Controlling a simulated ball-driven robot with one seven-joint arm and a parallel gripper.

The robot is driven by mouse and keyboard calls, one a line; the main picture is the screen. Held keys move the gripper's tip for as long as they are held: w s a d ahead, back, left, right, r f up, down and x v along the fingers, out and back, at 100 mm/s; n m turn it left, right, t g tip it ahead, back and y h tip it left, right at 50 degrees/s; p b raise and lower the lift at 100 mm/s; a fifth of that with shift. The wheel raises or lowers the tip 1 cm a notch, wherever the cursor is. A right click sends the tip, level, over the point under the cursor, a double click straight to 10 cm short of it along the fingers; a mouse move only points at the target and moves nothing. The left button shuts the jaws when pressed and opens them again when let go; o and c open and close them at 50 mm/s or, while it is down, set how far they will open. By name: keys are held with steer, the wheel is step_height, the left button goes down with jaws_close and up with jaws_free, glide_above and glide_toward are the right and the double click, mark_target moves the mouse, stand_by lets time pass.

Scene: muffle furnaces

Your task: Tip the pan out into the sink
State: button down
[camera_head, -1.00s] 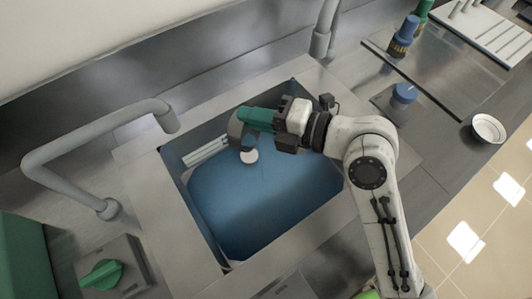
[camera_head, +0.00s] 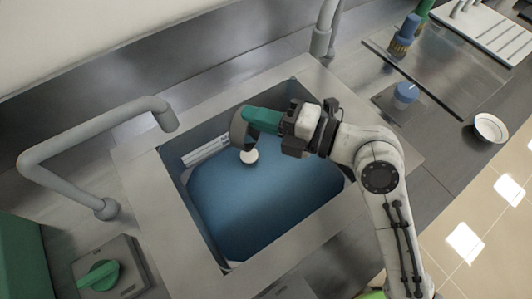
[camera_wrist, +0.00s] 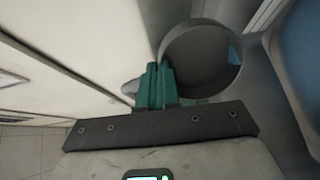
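The sink (camera_head: 217,262) is a square steel basin with a blue interior in the middle of the head view. My gripper (camera_head: 252,117) has teal fingers and is over the back part of the sink. It is shut on the pan (camera_head: 239,132), a dark grey round vessel, held tilted on its side above the basin. In the wrist view the fingers of my gripper (camera_wrist: 157,84) are close together, and the pan (camera_wrist: 190,70) shows its round rim beside them. The handle is mostly hidden. A round white thing (camera_head: 249,157) shows in the sink just below the pan; I cannot tell what it is.
A grey faucet (camera_head: 70,150) arches in at the left, and another (camera_head: 322,38) stands behind the sink. A blue-capped container (camera_head: 405,94), a brush (camera_head: 403,36) and a small white dish (camera_head: 489,128) are at the right. A green knob (camera_head: 100,275) is at lower left.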

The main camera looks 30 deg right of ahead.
stand_by(0.4)
steer(key=shift+s+a+p, duration=0.35)
steer(key=shift+a+p, duration=0.1)
steer(key=shift+a, duration=0.05)
steer(key=shift+d+f+b, duration=0.15)
steer(key=shift+d+b, duration=0.05)
steer(key=shift+b, duration=0.25)
steer(key=d+b, duration=0.1)
steer(key=w+d+t+b, duration=0.1)
steer(key=d, duration=0.1)
steer(key=shift+w+y+b, duration=0.1)
steer(key=shift+y+b, duration=0.2)
steer(key=shift+y, duration=0.1)
